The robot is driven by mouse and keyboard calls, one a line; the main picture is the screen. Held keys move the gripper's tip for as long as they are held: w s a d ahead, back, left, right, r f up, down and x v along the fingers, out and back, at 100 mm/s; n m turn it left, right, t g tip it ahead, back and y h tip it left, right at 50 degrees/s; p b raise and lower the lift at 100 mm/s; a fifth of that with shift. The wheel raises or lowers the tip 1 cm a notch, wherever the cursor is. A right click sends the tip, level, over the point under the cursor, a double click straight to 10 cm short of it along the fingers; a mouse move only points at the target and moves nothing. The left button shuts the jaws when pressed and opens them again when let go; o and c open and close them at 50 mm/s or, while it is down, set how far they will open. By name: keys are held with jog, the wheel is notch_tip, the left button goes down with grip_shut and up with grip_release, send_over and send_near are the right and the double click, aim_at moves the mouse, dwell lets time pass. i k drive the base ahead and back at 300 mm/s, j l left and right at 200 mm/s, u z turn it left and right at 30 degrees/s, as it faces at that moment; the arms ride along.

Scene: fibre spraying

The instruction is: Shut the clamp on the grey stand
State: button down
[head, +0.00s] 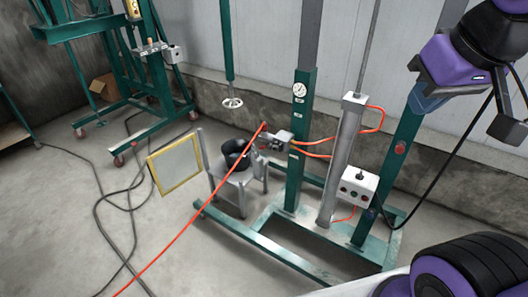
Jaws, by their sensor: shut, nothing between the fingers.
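The grey stand (247,176) is a small four-legged table left of centre, on the floor by the green press frame. A black round clamp (233,160) sits on its top. One curved part of the clamp rises at an angle, so it looks open, but it is too small to be sure. My gripper (508,130) is at the right edge, at the end of my purple and black arm. It looks shut and empty, high up and far from the clamp.
A green press frame (297,160) with a grey cylinder (343,155) and a control box (357,186) stands between the stand and my arm. An orange hose (203,205) crosses before the stand. A yellow-framed panel (175,163) is left of it. Black cables lie on the floor.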

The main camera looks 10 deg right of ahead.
aim_at(262, 147)
jog(key=i+j+z, duration=0.25)
jog(key=j, duration=0.45)
jog(key=j+z, duration=0.25)
jog(key=j, duration=0.5)
jog(key=i+j+z, duration=0.1)
jog(key=j+z, duration=0.15)
jog(key=j, duration=0.5)
